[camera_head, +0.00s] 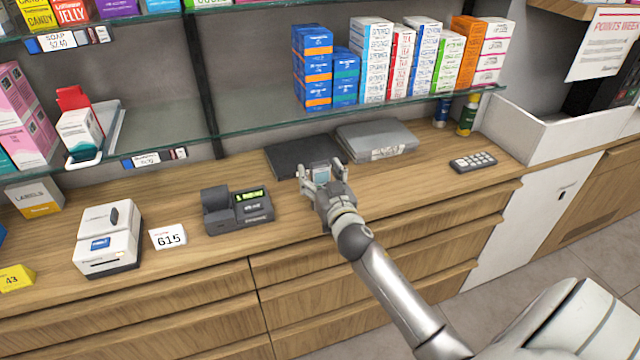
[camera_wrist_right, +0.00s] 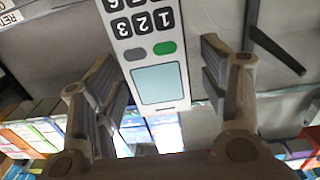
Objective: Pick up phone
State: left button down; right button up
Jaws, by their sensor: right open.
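In the head view the phone's small bluish screen (camera_head: 320,172) shows between the fingers of my right gripper (camera_head: 322,171), above the wooden counter. The gripper is open around the phone. The phone's lower part is hidden by the gripper in the head view. My left gripper is out of view.
Behind the gripper lie a flat black item (camera_head: 290,156) and a grey case (camera_head: 377,139). A dark card terminal (camera_head: 238,211) stands to the left, a small keypad (camera_head: 473,162) to the right. A glass shelf (camera_head: 270,126) with boxes hangs above. The counter front right is clear.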

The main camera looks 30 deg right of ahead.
aim_at(320, 163)
jog(key=shift+w, duration=0.25)
jog(key=c, duration=1.2)
jog(key=shift+r, duration=0.1)
jog(key=shift+r, duration=0.4)
notch_tip(320, 163, up, 2)
jog(key=shift+r, duration=0.15)
jog(key=s+d+r, duration=0.1)
jog(key=s+r, duration=0.2)
jog(key=s, duration=0.1)
jog(key=s+d+r+b, duration=0.1)
jog(key=s+d+r, duration=0.1)
jog(key=s+r, duration=0.1)
jog(key=s+d+r, duration=0.2)
jog(key=s+r, duration=0.1)
jog(key=s, duration=0.3)
jog(key=shift+d+r+b, duration=0.15)
jog(key=shift+r+b, duration=0.2)
jog(key=shift+r, duration=0.05)
